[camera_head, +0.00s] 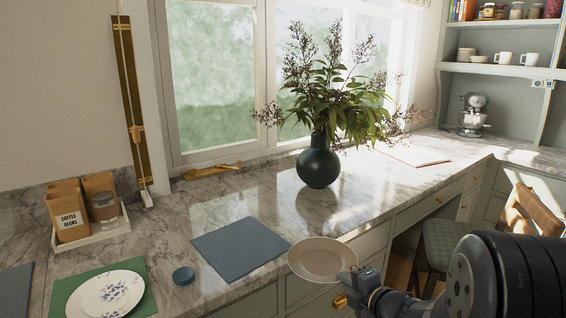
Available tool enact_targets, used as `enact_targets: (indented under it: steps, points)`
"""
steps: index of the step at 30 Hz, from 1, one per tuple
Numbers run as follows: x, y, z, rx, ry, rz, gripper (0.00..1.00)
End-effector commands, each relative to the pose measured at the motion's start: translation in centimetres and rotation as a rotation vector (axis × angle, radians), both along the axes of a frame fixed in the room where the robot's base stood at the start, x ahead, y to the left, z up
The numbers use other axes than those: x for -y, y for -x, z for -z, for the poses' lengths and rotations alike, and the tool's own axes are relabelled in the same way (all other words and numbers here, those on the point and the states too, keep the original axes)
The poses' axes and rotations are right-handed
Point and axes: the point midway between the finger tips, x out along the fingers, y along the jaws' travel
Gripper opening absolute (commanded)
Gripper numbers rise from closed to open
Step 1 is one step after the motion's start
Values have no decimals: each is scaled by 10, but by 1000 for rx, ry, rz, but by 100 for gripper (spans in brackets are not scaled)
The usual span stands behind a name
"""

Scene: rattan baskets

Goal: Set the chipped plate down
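A plain, pale plate (321,256) is at the counter's front edge, beside the blue-grey mat (241,248). It lies nearly flat and partly overhangs the drawers. I cannot make out a chip on it. My gripper (347,287) meets the plate's near right rim and appears shut on it; the fingertips are small and partly hidden. A white plate with blue flowers (105,294) lies on a green mat (65,288) at the lower left, apart from my gripper.
The marble counter (225,208) has free room behind the blue-grey mat. A dark vase (318,164) with branches stands behind. A tray (101,233) holds coffee bags. A chair (447,244) stands at right.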

Motion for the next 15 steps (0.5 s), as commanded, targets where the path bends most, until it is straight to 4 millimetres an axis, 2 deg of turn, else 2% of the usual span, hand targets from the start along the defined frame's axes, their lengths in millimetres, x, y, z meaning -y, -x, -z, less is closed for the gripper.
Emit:
enact_targets:
  steps: [9, 15]
  points:
    - [1, 3, 39, -2, -1, 138, 0]
    - [2, 5, 48, 4, -2, 171, 0]
